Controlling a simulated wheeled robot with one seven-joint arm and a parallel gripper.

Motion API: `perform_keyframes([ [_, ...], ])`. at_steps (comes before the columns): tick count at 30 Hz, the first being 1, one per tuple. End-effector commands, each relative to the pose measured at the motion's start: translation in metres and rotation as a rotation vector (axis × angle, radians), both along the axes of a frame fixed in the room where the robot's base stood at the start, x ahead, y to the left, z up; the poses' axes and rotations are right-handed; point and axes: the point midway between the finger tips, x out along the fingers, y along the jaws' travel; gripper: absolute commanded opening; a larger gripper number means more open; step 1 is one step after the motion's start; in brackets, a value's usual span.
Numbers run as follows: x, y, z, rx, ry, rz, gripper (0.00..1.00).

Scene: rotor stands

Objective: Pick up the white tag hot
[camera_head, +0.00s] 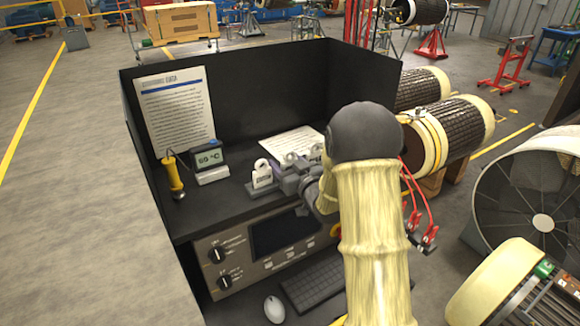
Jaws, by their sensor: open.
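A white tag (262,174) with a rounded loop top stands upright on the dark bench top. Its lettering is too small to read, so I cannot tell whether it is the hot tag. Two more white tag tops (290,157) show just behind and to the right, partly hidden by grey parts. My gripper (294,178) is open, just right of the front tag, reaching in from the right below my cream-sleeved arm. Its fingertips are hard to separate from the grey parts around the tags, and I cannot tell whether it touches any tag.
Dark panels (270,85) wall the bench's back and sides. A thermometer display (208,158), a yellow-handled probe (173,175) and a paper sheet (175,105) are at left. A control panel (255,245), keyboard (313,284) and mouse (274,309) sit below. Rotors (455,130) stand right.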

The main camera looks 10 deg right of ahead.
Motion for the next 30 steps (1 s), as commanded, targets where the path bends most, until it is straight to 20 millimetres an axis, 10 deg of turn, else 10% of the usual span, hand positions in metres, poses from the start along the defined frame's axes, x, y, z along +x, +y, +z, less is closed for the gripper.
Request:
perform_keyframes([
  [7, 0.000, 0.000, 0.000, 0.000, 0.000, 0.000, 0.56],
  [11, 0.000, 0.000, 0.000, 0.000, 0.000, 0.000, 0.34],
  [30, 0.000, 0.000, 0.030, -0.001, -0.008, 0.001, 0.34],
])
